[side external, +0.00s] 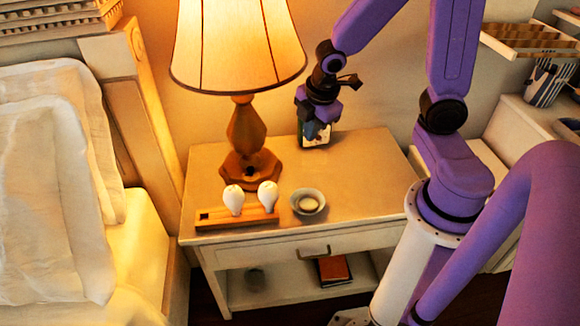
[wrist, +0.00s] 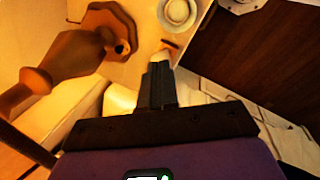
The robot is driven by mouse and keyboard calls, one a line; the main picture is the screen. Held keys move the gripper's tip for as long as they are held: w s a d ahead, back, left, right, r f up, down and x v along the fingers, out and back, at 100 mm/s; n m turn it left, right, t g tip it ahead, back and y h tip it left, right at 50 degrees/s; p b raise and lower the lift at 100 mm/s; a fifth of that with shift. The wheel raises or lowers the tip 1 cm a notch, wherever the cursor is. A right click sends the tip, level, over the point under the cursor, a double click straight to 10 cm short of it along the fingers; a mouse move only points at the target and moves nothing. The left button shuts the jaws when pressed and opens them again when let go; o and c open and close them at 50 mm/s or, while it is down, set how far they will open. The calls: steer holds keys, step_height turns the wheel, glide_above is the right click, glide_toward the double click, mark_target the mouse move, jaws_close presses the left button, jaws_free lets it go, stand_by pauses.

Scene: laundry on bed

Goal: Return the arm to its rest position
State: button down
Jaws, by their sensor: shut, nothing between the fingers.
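My gripper (side external: 312,132) hangs above the back of the nightstand (side external: 365,170), to the right of the lamp, in the side view. In the wrist view its dark fingers (wrist: 158,72) are together with nothing held between them. My arm is bent, with the gripper pointing down. A small dark-edged item with a pale, coloured face (side external: 316,142) shows just behind or beside the fingers, partly hidden; I cannot tell whether they touch it.
A lit lamp (side external: 245,140) stands close left of my gripper. Its base also shows in the wrist view (wrist: 108,22). Two white bulbs sit in a wooden holder (side external: 215,217) at the nightstand's front left, beside a small bowl (side external: 308,203). The bed (side external: 125,245) is left; shelves (side external: 525,40) are right.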

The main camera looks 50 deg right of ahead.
steer(key=s+a+r+m+g, duration=0.1)
steer(key=s+a+r, duration=0.2)
steer(key=s, duration=0.5)
steer(key=s+a+r+m+g+y, duration=0.1)
steer(key=s+a+r, duration=0.2)
steer(key=s, duration=0.5)
steer(key=shift+s+a+m, duration=0.35)
steer(key=shift+m, duration=0.05)
